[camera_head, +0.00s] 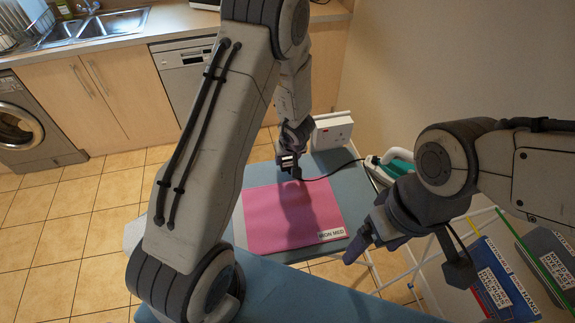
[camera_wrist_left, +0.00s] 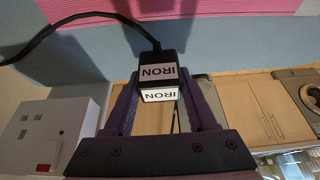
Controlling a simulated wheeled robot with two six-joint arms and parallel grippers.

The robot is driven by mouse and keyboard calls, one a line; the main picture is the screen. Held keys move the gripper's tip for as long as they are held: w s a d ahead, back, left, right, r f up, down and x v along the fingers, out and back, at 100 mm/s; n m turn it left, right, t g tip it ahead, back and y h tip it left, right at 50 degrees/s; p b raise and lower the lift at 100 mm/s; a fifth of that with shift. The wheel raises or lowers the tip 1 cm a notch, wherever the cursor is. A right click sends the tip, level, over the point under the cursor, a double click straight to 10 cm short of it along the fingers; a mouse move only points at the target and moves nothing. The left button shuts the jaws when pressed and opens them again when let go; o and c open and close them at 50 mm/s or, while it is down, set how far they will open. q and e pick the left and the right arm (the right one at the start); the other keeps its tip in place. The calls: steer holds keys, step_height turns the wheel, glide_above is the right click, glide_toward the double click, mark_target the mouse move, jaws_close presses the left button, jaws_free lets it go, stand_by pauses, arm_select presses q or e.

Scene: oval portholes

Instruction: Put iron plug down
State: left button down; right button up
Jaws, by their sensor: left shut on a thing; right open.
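The black iron plug (camera_wrist_left: 157,70) has white labels reading IRON and a black cord that runs off to the left in the left wrist view. My left gripper (camera_head: 290,163) is shut on the plug, with its fingers on either side of it. In the head view it hangs over the far end of the blue ironing board (camera_head: 333,160), just beyond the pink cloth. I cannot tell how high the plug is above the board. My right gripper (camera_head: 366,241) is open and empty near the right edge of the cloth.
A white socket box (camera_head: 333,131) stands at the board's far end and also shows in the left wrist view (camera_wrist_left: 38,135). A pink cloth (camera_head: 275,222) labelled IRON MED lies on the board. A green and white iron (camera_head: 396,164) is at the right.

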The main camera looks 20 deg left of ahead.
arm_select(q)
steer(key=shift+f, duration=0.55)
steer(key=shift+r, duration=0.1)
arm_select(e)
steer(key=shift+f, duration=0.35)
arm_select(q)
steer(key=shift+c, duration=1)
jaws_free()
steer(key=shift+f, duration=0.2)
arm_select(e)
steer(key=shift+f, duration=0.1)
arm_select(q)
steer(key=p+v, duration=0.6)
steer(key=v, duration=0.6)
steer(key=shift+r, duration=0.15)
arm_select(e)
step_height(320, 180, up, 6)
steer(key=shift+r, duration=0.25)
